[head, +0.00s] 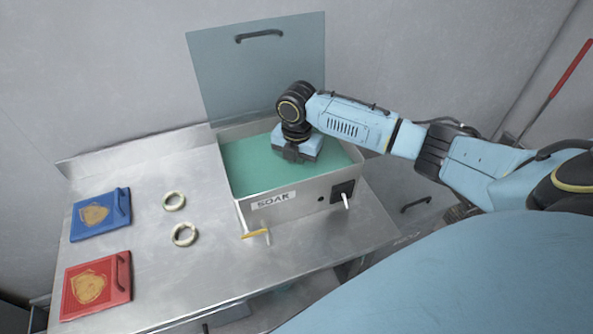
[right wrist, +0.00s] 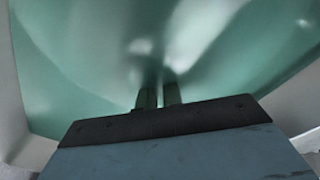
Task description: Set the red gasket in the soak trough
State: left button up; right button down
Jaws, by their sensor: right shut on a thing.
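The soak trough (head: 275,201) is a metal basin of green liquid with a SOAK label on its front. Its liquid (right wrist: 75,65) fills most of the right wrist view. My right gripper (head: 292,157) is inside the trough, pointing down. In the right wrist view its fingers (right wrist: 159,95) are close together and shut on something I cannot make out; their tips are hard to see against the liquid. No red gasket shows. Two cream rings, a rear one (head: 174,201) and a front one (head: 183,235), lie flat on the steel counter left of the trough. My left gripper is out of view.
A blue panel (head: 100,214) and a red panel (head: 97,287), each with a handle and a tan emblem, lie on the counter (head: 200,277) at left. The trough's lid (head: 256,75) stands raised behind it. A yellow-ended lever (head: 256,235) sticks out in front.

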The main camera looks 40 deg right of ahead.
jog(key=shift+f, duration=1.15)
jog(key=shift+f, duration=0.2)
jog(key=c, duration=1.6)
grip_release()
jog(key=shift+o, duration=0.2)
jog(key=shift+r, duration=0.1)
notch_tip(320, 180, up, 12)
jog(key=shift+p, duration=0.4)
jog(key=shift+r, duration=0.1)
